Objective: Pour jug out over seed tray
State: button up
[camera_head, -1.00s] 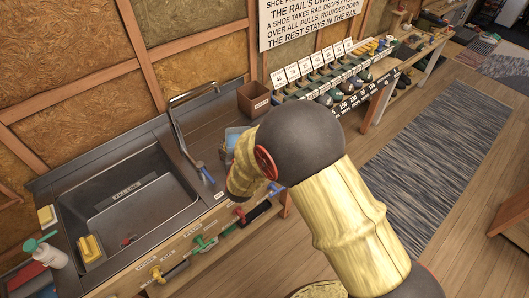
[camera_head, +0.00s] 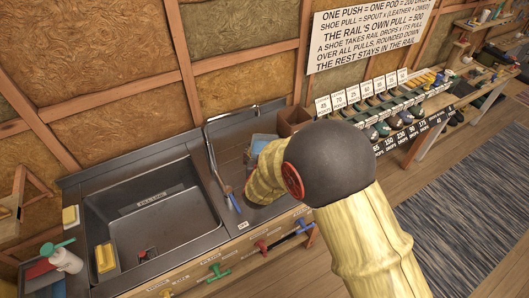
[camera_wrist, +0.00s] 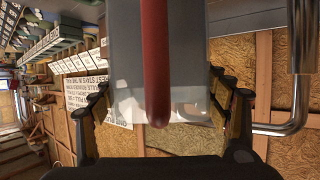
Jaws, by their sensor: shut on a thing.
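In the wrist view my gripper (camera_wrist: 165,108) is shut on the jug (camera_wrist: 185,60), a pale grey, see-through body with a red upright strip, seemingly its handle, in front. Its fingers lie on both sides of it. In the head view my yellow-sleeved arm hides the gripper. A light blue patch (camera_head: 261,143) shows just past the arm's end, beside the counter's back; I cannot tell if it is the jug. I cannot make out the seed tray in either view. Any contents of the jug cannot be made out.
A sink (camera_head: 155,215) with a tall faucet (camera_head: 209,150) lies left of my arm. A brown box (camera_head: 293,120) stands behind the arm. Coloured valve handles (camera_head: 262,247) line the counter front.

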jog(key=shift+f+b, duration=1.1)
jog(key=shift+f, duration=0.35)
jog(key=b, duration=0.2)
jog(key=m+y+b, duration=0.1)
jog(key=b, duration=0.1)
jog(key=shift+a+r+m, duration=0.3)
jog(key=shift+r, duration=0.25)
jog(key=shift+b, duration=0.6)
jog(key=shift+a+r+m+t+y+b, duration=0.15)
jog(key=shift+m+y+b, duration=0.5)
jog(key=shift+b, duration=1.9)
jog(key=shift+a+r+m+t+y+b, duration=0.15)
jog(key=shift+m+y+b, duration=0.5)
jog(key=shift+b, duration=1.85)
jog(key=shift+d+f+m+y+b, duration=0.3)
jog(key=shift+m+b, duration=0.7)
jog(key=shift+b, duration=3.2)
jog(key=shift+d+f+m+t+y, duration=0.2)
jog(key=shift+f+m+t+y, duration=0.35)
jog(key=shift+m, duration=0.55)
